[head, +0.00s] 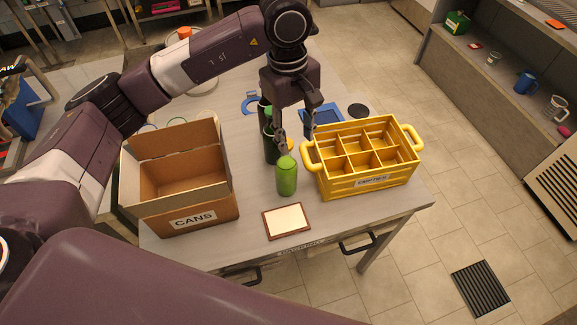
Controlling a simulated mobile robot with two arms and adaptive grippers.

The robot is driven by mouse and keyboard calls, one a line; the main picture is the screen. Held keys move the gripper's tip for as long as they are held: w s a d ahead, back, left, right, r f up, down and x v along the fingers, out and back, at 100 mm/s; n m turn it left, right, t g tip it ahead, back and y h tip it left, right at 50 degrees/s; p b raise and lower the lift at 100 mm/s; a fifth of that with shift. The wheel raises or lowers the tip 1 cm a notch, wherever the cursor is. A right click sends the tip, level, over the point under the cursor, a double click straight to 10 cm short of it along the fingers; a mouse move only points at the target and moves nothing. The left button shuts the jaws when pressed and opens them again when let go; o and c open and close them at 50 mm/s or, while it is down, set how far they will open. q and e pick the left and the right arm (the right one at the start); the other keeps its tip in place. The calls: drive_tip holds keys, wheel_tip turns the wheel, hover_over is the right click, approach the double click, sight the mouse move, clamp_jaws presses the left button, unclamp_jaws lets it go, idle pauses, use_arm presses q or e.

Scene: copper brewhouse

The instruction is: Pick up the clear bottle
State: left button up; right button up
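I cannot make out a clear bottle; the arm and gripper hide part of the table. My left gripper (297,143) points down over the table with its fingers spread apart, and nothing shows held between them. A green can-like container (287,178) stands upright just below and in front of it. Dark bottles (269,143) stand behind the container, close to the left finger and partly hidden. A small orange-yellow thing shows behind the fingers. My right gripper is not in view.
An open cardboard box labelled CANS (190,212) stands at left. A yellow divided crate (368,183) stands right of the gripper, its compartments looking empty. A framed card (287,221) lies near the front edge. A blue tray (322,116) lies behind. The table's front right corner is clear.

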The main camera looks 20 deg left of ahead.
use_arm(q)
drive_tip(key=shift+w+a+r+y, duration=0.15)
drive_tip(key=shift+w+a+y, duration=0.05)
drive_tip(key=shift+a, duration=0.35)
drive_tip(key=shift+w+a+r+y, duration=0.1)
drive_tip(key=shift+w+a+y, duration=0.1)
drive_tip(key=shift+a, duration=0.3)
drive_tip(key=shift+a+f, duration=0.2)
drive_tip(key=shift+a, duration=0.05)
drive_tip(key=shift+s+f+p, duration=0.1)
drive_tip(key=shift+f+p, duration=0.5)
drive_tip(key=shift+f, duration=0.25)
drive_tip(key=p, duration=0.3)
hover_over(286, 169)
drive_tip(key=w, duration=0.2)
drive_tip(key=f, duration=0.4)
drive_tip(key=shift+a+f, duration=0.15)
drive_tip(key=shift+a, duration=0.1)
drive_tip(key=shift+f, duration=0.55)
clamp_jaws()
drive_tip(key=shift+w, duration=0.1)
drive_tip(key=shift+r, duration=0.1)
